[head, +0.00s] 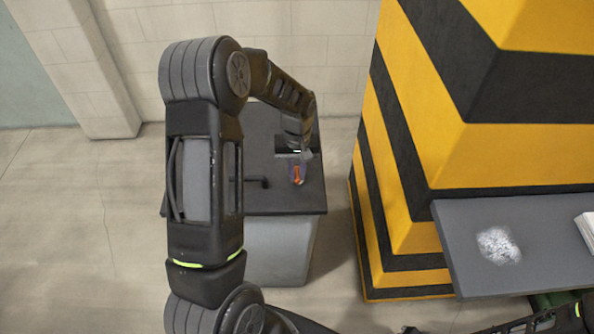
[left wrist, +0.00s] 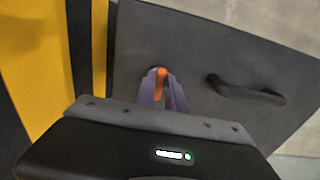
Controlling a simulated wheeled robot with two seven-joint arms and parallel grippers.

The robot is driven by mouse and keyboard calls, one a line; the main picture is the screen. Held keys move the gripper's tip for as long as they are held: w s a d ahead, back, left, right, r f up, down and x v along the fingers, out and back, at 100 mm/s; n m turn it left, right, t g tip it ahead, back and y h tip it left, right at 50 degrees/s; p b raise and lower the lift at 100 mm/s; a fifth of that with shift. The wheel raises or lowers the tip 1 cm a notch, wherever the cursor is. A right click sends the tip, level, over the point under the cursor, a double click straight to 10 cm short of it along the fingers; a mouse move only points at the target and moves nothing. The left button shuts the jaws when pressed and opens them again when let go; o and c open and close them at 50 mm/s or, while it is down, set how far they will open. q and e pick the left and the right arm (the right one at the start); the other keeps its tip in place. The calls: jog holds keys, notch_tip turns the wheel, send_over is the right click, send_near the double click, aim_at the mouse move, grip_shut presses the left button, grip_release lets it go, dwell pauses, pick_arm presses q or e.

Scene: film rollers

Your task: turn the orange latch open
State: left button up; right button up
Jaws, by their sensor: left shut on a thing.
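The orange latch (head: 297,174) sits on the dark top of a grey cabinet in the head view. It also shows in the left wrist view (left wrist: 161,76), between the fingers of my left gripper. My left gripper (head: 299,167) reaches down to it from above and is shut on the latch. The purple-grey fingers (left wrist: 162,93) stand on both sides of it and hide its lower part. My right gripper is not clearly in view; only part of the right arm shows at the bottom right corner of the head view.
A black handle (left wrist: 246,92) stands on the dark cabinet top (head: 280,199), beside the latch. A yellow and black striped pillar (head: 470,100) rises close to the right of the cabinet. A grey table (head: 470,262) with a whitish speckled patch (head: 497,245) is at the right.

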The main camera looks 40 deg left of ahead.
pick_arm(q)
jog(key=shift+n, duration=0.3)
grip_shut()
jog(key=n+b, duration=0.1)
jog(key=n, duration=0.2)
jog(key=shift+w+d+b, duration=0.1)
jog(key=shift+w+b, duration=0.05)
jog(key=shift+b, duration=0.15)
jog(key=n, duration=0.3)
jog(key=shift+w+n, duration=0.1)
jog(key=shift+n, duration=0.3)
jog(key=n+p, duration=0.1)
jog(key=n, duration=0.3)
jog(key=shift+w+r+n, duration=0.1)
jog(key=shift+w+n, duration=0.05)
jog(key=shift+n, duration=0.15)
jog(key=n, duration=0.2)
jog(key=n+p, duration=0.1)
jog(key=n, duration=0.1)
jog(key=shift+w+n+p, duration=0.2)
jog(key=shift+n+p, duration=0.1)
jog(key=o, duration=0.8)
grip_release()
